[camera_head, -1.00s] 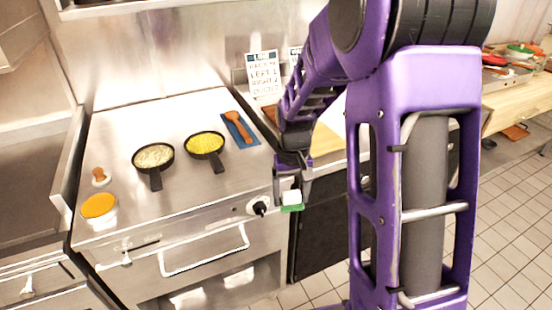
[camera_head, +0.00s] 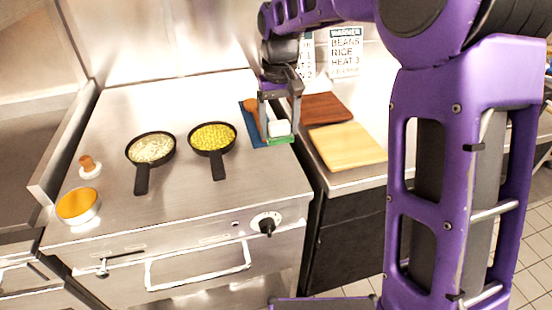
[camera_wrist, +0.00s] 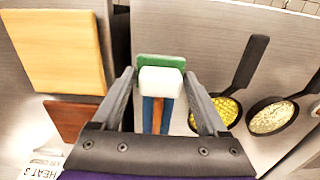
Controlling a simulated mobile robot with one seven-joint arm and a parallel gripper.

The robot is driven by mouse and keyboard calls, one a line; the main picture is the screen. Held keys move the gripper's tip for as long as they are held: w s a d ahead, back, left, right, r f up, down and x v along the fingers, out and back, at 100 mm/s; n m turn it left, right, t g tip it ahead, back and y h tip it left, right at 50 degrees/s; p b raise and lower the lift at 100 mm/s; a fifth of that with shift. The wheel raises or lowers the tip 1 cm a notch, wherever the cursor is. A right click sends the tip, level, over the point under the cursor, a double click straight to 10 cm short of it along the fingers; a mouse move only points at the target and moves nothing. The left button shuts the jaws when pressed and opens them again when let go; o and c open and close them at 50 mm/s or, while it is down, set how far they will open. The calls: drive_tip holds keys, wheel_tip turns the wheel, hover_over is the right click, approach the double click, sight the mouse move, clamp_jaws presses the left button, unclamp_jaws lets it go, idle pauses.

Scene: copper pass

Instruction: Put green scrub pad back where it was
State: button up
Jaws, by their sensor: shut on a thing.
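The green scrub pad (camera_head: 281,139) has a white block-like top and is held in my gripper (camera_head: 277,112). In the wrist view the pad (camera_wrist: 160,62) sits between the two fingers of my gripper (camera_wrist: 160,85), with its white part nearest the camera. My gripper is shut on it. In the head view the pad is at the right edge of the steel cooktop, beside the blue mat (camera_head: 247,114). I cannot tell whether it touches the surface. An orange-brown spoon (camera_head: 252,105) lies on the blue mat, partly hidden by my gripper.
Two black pans, one with pale food (camera_head: 151,148) and one with yellow food (camera_head: 212,137), stand on the cooktop. An orange-filled tin (camera_head: 78,206) and a wooden-knobbed press (camera_head: 89,166) are at left. Dark (camera_head: 322,108) and light (camera_head: 348,146) boards lie on the right counter, below signs (camera_head: 345,52).

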drive_tip(key=shift+w+a, duration=0.3)
drive_tip(key=shift+a, duration=0.05)
wheel_tip(320, 180, down, 9)
drive_tip(key=shift+f+b, duration=0.15)
drive_tip(key=shift+b, duration=0.75)
drive_tip(key=shift+f, duration=0.15)
drive_tip(key=o, duration=1.2)
wheel_tip(320, 180, up, 12)
drive_tip(key=shift+r+p, duration=0.15)
drive_tip(key=shift+p, duration=0.85)
